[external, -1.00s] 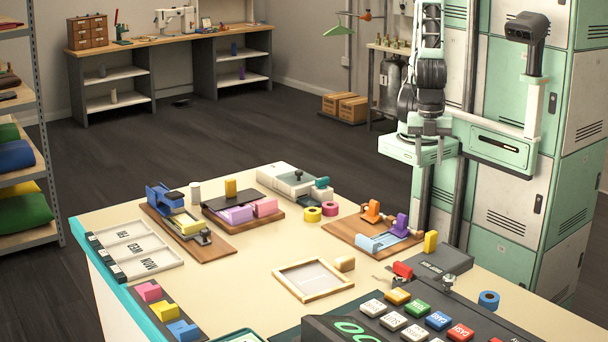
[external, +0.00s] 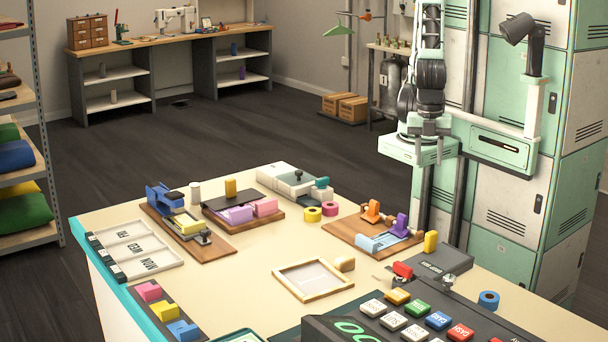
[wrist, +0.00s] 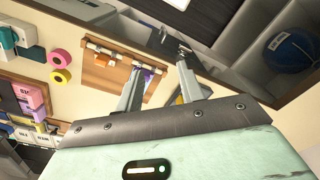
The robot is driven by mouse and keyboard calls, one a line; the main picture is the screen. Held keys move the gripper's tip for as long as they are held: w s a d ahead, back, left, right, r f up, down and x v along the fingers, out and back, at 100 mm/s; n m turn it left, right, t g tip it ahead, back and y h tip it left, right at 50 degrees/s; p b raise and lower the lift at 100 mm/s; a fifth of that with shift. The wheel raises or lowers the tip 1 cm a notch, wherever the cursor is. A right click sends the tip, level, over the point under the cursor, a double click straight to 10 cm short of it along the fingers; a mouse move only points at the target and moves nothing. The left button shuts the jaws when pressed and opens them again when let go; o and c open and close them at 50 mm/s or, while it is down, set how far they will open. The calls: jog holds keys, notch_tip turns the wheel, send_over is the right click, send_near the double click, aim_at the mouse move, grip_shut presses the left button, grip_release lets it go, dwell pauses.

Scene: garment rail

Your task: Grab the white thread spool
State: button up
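A small whitish cylinder (external: 195,192) that looks like a white thread spool stands upright at the back left of the cream table (external: 110,222). I cannot make out thread on it. I cannot make out the white cylinder in the wrist view.
A keypad device (external: 400,325) fills the front right. Open floor lies between table and far bench (external: 160,40).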

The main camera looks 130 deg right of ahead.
jog(key=o, duration=0.4)
jog(key=shift+c, duration=0.2)
